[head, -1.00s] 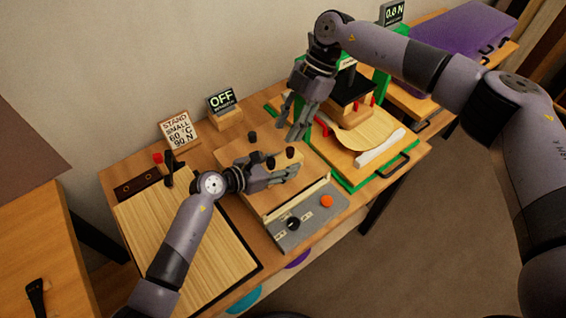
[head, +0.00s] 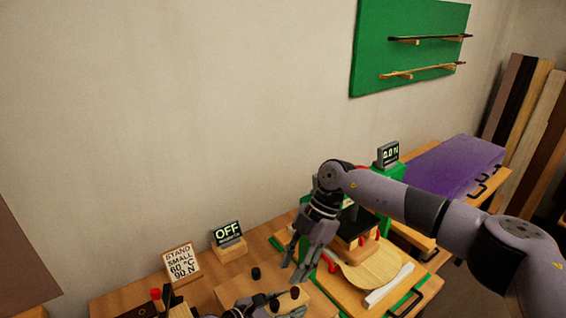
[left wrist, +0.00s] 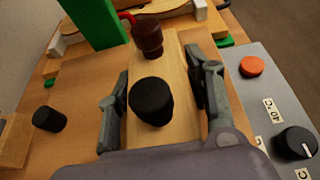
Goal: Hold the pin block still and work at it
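The pin block (left wrist: 180,85) is a pale wooden bar in the left wrist view. A black round-headed pin (left wrist: 152,100) and a dark brown pin (left wrist: 147,38) stand up from it. My left gripper (left wrist: 162,92) has one finger along each long side of the block, seemingly touching both sides. In the head view this gripper is at the bottom edge and mostly cut off. My right gripper (head: 308,258) points down with its fingers apart and nothing visible between them, behind and above the block's area.
A control panel (left wrist: 262,108) with an orange button and black knob lies beside the block. Another black peg (left wrist: 49,119) stands on the brown board. An OFF display (head: 228,233) and a STAND sign (head: 181,263) are behind. A green-framed press (head: 345,215) stands right.

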